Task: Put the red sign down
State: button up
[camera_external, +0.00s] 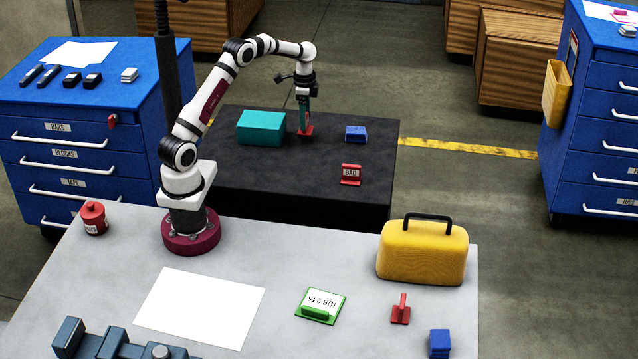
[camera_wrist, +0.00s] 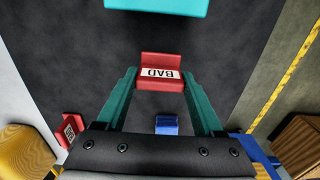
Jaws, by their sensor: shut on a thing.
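My gripper (camera_external: 304,117) is over the black table top and is shut on a red sign. In the wrist view the held red sign (camera_wrist: 160,60) sits between the teal fingertips, its white label reading "BAD". It also shows at the fingertips in the external view (camera_external: 306,130). Its bottom is at or just above the black surface; I cannot tell whether it touches. A second red "BAD" sign (camera_external: 350,175) stands apart on the black table (camera_external: 270,180), to the right and nearer the camera. It shows at the left of the wrist view (camera_wrist: 72,128).
A teal box (camera_external: 261,128) lies left of my gripper and a blue block (camera_external: 356,133) right of it. The grey bench (camera_external: 330,265) carries a yellow case (camera_external: 422,253), a green sign (camera_external: 320,304), a small red object (camera_external: 400,311) and a red can (camera_external: 94,218). The black table's middle is clear.

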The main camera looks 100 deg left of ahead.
jog(key=shift+f, duration=1.45)
jog(key=shift+f, duration=0.15)
jog(key=o, duration=1.3)
jog(key=shift+o, duration=0.2)
